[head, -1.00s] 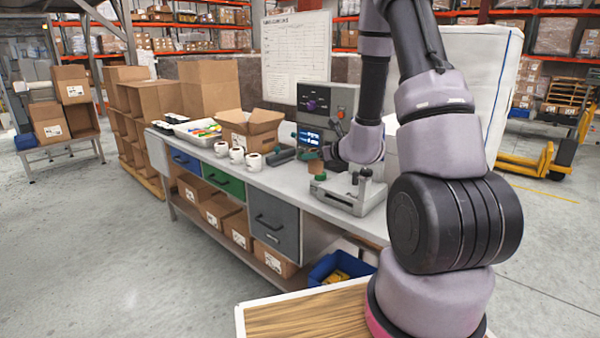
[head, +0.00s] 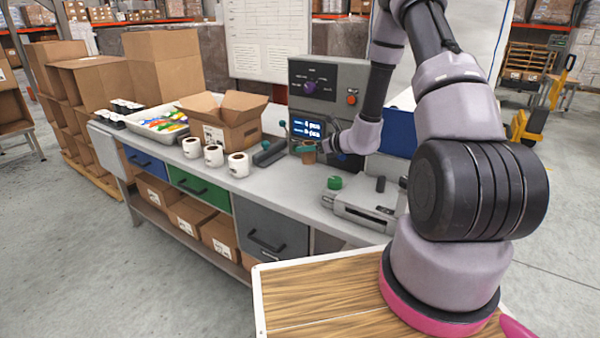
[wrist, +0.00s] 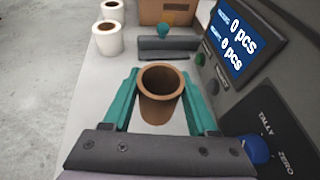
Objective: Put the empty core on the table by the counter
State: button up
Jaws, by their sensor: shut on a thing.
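The empty core is a brown cardboard tube (wrist: 161,92), open at the top, held upright between the two teal fingers of my gripper (wrist: 160,88) in the wrist view. In the head view the core (head: 308,155) shows small at my gripper (head: 314,150), in front of the counter. The counter is a grey unit (head: 328,95) with a lit display, a knob and a red button; its display in the wrist view (wrist: 240,40) reads 0 pcs. The table (head: 255,190) is a long grey bench beneath. I cannot tell if the core touches it.
White rolls (head: 213,156) stand on the bench left of my gripper. A dark bar-shaped device (head: 270,153) lies close by. An open carton (head: 228,120) and a tray of colourful packets (head: 165,124) stand further left. A grey device with a green knob (head: 362,208) stands at the near right.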

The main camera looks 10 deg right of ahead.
notch_tip(320, 180, down, 7)
jog(key=shift+f, duration=0.2)
jog(key=shift+f, duration=0.1)
jog(key=o, duration=1.3)
